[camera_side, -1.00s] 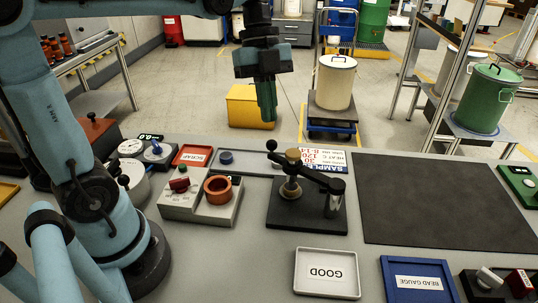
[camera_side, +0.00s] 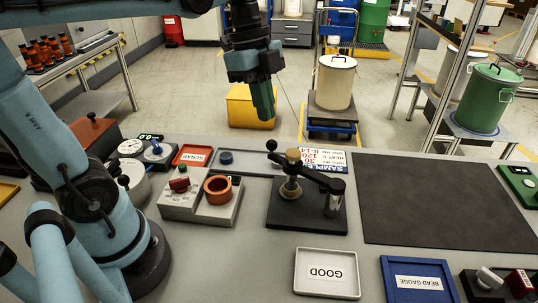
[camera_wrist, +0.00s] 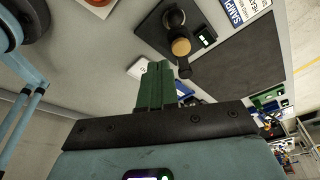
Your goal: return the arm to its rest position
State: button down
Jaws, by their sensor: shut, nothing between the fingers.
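My gripper (camera_side: 263,108) hangs above the far side of the bench in the side view, its green fingers pointing down and slightly tilted. It is shut and empty. In the wrist view the green fingers (camera_wrist: 156,88) are pressed together with nothing between them. My arm reaches in from the left and stays clear of the objects on the bench. The drum pump fixture (camera_side: 305,200), a black base with a lever and a brass knob, stands below and to the right of the gripper; it also shows in the wrist view (camera_wrist: 160,35).
A dark mat (camera_side: 440,200) at right is bare.

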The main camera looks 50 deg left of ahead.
notch_tip(320, 180, down, 7)
jog(key=s+a+n+t+y, duration=0.1)
jog(key=n+t, duration=0.5)
jog(key=n, duration=1)
jog(key=shift+s+t+y, duration=0.3)
jog(key=shift+s+y, duration=0.6)
jog(key=shift+y, duration=0.1)
